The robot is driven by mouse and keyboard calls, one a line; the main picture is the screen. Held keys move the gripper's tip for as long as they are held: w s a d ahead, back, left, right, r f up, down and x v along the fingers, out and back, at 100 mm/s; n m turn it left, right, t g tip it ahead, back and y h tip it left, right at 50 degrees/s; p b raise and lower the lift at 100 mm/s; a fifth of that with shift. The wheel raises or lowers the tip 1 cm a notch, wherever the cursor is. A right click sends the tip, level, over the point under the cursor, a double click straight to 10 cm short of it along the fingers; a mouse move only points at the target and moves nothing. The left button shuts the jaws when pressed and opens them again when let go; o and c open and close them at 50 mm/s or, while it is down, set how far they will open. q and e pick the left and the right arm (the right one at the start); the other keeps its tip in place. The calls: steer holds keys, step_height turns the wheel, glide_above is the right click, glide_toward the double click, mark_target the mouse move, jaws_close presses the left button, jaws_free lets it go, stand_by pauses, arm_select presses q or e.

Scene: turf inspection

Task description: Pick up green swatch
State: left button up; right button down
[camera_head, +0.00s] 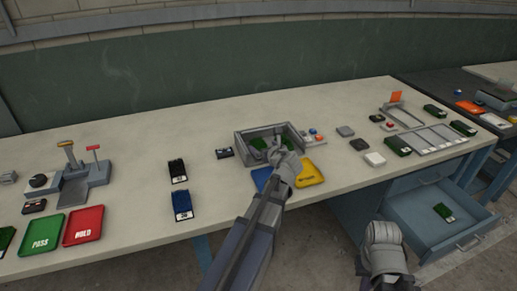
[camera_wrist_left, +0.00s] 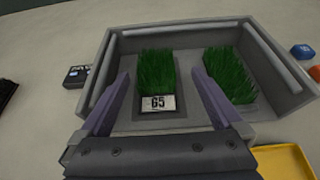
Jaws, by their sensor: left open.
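A green swatch (camera_wrist_left: 156,75) with a white label reading 65 lies in a grey open-topped tray (camera_wrist_left: 279,52). A second green swatch (camera_wrist_left: 229,75) lies to its right in the same tray. In the head view the tray (camera_head: 239,143) stands mid-table, and my left gripper (camera_head: 278,141) reaches into it, partly hiding the swatches. In the left wrist view my left gripper (camera_wrist_left: 163,78) is open, with one finger on each side of the labelled swatch and nothing held. My right gripper (camera_head: 385,238) hangs in front of the table, near the open drawer; its fingers cannot be made out.
Blue and yellow (camera_head: 311,174) trays sit in front of the grey tray. Dark swatches (camera_head: 178,171), a green PASS tray (camera_head: 41,233) and a red HOLD tray (camera_head: 84,226) are at left. More green swatches (camera_head: 398,146) are at right. A blue drawer (camera_head: 408,207) stands open.

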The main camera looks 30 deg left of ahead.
mark_target(260, 145)
arm_select(q)
steer(key=shift+b+x, duration=1.05)
steer(key=shift+x, duration=1.55)
steer(key=shift+s+a, duration=0.1)
steer(key=shift+s, duration=0.15)
steer(key=shift+c, duration=0.2)
steer(key=c, duration=1.4)
step_height(260, 145, up, 14)
steer(key=p, duration=1.3)
steer(key=shift+f+p, duration=0.2)
steer(key=shift+p, duration=0.15)
steer(key=shift+c, duration=0.2)
